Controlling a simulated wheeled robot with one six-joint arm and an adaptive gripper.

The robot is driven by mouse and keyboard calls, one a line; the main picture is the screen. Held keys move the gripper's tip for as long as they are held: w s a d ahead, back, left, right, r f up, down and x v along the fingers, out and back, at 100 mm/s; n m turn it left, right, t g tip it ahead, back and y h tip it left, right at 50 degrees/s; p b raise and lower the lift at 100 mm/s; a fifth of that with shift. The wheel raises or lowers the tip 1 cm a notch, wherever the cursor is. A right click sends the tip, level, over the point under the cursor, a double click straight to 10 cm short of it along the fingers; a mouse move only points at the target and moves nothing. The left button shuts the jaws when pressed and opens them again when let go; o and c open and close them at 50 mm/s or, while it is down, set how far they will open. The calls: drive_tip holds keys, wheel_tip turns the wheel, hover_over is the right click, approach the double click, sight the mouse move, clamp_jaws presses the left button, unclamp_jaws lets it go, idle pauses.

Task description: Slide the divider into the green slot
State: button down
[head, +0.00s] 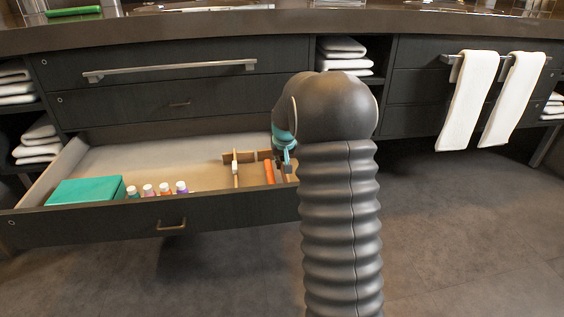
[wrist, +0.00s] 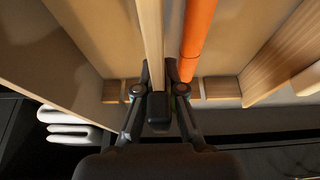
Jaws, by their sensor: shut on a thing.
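My gripper (head: 285,158) is low over the right end of the open drawer. In the wrist view its fingers (wrist: 158,88) are shut on a thin wooden divider (wrist: 150,40), seen nearly edge-on. A wooden rail with notches (wrist: 216,87) crosses behind the fingers; it also shows in the head view (head: 240,157). Whether the divider's lower edge sits in a slot is hidden.
An orange stick (wrist: 198,40) lies close right of the divider; it also shows in the head view (head: 269,172). A thin upright wooden piece (head: 236,172), several small bottles (head: 165,189) and a teal box (head: 88,190) are further left. A wooden wall (wrist: 285,55) bounds the right.

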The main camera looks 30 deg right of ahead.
drive_tip(key=shift+f, duration=1.45)
idle(0.3)
drive_tip(key=c, duration=1.2)
unclamp_jaws()
drive_tip(key=v, duration=1.1)
drive_tip(key=shift+s+a+r, duration=0.1)
drive_tip(key=shift+s+r, duration=0.15)
drive_tip(key=shift+r, duration=0.2)
